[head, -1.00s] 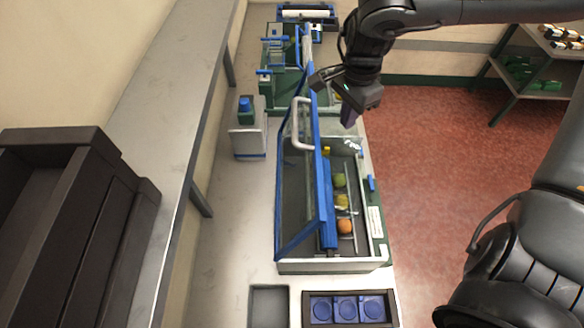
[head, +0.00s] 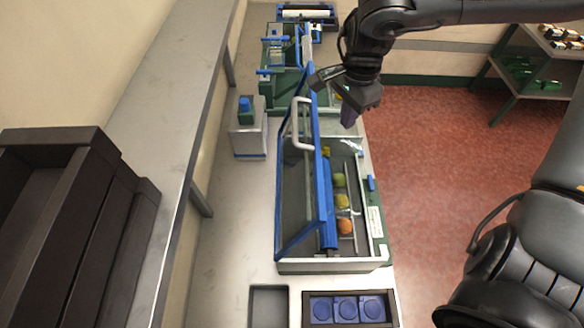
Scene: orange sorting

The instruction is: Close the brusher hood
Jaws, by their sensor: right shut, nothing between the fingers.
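The brusher hood (head: 289,190) is a clear panel in a blue frame with a pale curved handle (head: 300,124). It stands raised and tilted over the left side of the brusher (head: 325,266), which is open on the right. Several fruits, green, yellow and orange (head: 345,226), lie in the brusher. My right gripper (head: 349,118) is shut and empty, pointing down above the brusher's far end, to the right of the hood's handle. I cannot tell if it touches the hood frame. My left gripper is not in view.
A tray with blue round cups (head: 301,311) and a grey bin (head: 269,305) are at the near end. A small box with a blue-topped item (head: 248,138) stands left. Green machinery (head: 283,88) lies beyond.

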